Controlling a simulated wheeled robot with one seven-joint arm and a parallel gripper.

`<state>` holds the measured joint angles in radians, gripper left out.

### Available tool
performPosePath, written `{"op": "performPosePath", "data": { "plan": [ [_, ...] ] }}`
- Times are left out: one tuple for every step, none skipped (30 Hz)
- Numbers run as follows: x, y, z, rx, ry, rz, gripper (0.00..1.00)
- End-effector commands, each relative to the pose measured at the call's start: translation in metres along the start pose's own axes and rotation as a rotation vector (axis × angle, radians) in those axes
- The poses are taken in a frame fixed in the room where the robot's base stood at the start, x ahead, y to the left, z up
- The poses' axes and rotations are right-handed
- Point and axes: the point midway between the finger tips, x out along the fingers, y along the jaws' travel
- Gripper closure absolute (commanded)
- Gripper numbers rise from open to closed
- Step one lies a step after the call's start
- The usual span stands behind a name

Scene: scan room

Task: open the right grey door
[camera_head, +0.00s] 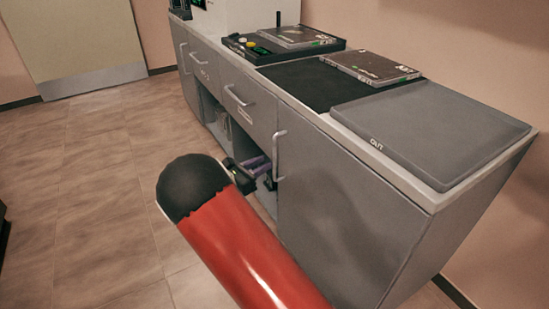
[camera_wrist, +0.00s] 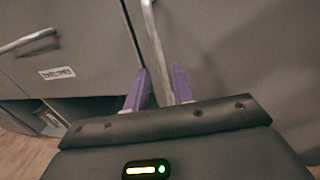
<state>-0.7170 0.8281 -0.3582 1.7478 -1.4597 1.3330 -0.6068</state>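The right grey door (camera_head: 345,215) is the large front panel at the right end of the cabinet, and it looks closed. Its vertical metal handle (camera_head: 279,156) runs along the door's left edge. In the wrist view the door (camera_wrist: 245,60) fills the right side and the handle (camera_wrist: 152,30) comes down from the top. My gripper (camera_head: 267,167) is at the handle's lower part, partly hidden by my arm. In the wrist view its purple fingers (camera_wrist: 160,80) are apart, one on each side of the handle, with small gaps showing.
Grey drawers with handles (camera_head: 240,97) are left of the door, above open shelves (camera_head: 213,113). The countertop holds a grey slab (camera_head: 435,125), a dark flat case (camera_head: 370,67) and a control panel (camera_head: 265,48). The floor (camera_head: 90,200) to the left is clear.

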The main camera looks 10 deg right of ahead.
Motion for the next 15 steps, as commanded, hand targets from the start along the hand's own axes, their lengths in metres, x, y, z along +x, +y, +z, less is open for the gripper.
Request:
{"op": "performPosePath", "data": {
  "plan": [
    [0.011,-0.001,0.0,0.0,-0.001,-0.004,0.75],
    [0.016,-0.001,0.0,0.001,0.0,-0.004,0.75],
    [0.022,-0.001,0.0,0.001,0.0,-0.004,0.75],
    [0.027,-0.001,0.0,0.002,0.0,-0.005,0.75],
    [0.031,-0.001,0.0,0.002,0.001,-0.004,0.75],
    [0.037,-0.001,0.0,0.002,0.001,-0.003,0.75],
    [0.041,-0.001,0.0,0.002,0.001,-0.003,0.75],
    [0.044,-0.001,0.0,0.002,0.001,-0.003,0.75],
    [0.048,-0.001,0.0,0.003,0.001,-0.003,0.75],
    [0.05,-0.001,0.0,0.003,0.002,-0.003,0.75],
    [0.052,-0.001,0.0,0.003,0.002,-0.002,0.75],
    [0.054,-0.001,0.0,0.003,0.002,-0.002,0.75],
    [0.055,-0.001,0.0,0.002,0.003,-0.002,0.75],
    [0.056,-0.001,0.0,0.002,0.003,-0.002,0.75],
    [0.056,-0.001,0.0,0.002,0.003,-0.002,0.75]
  ]
}}
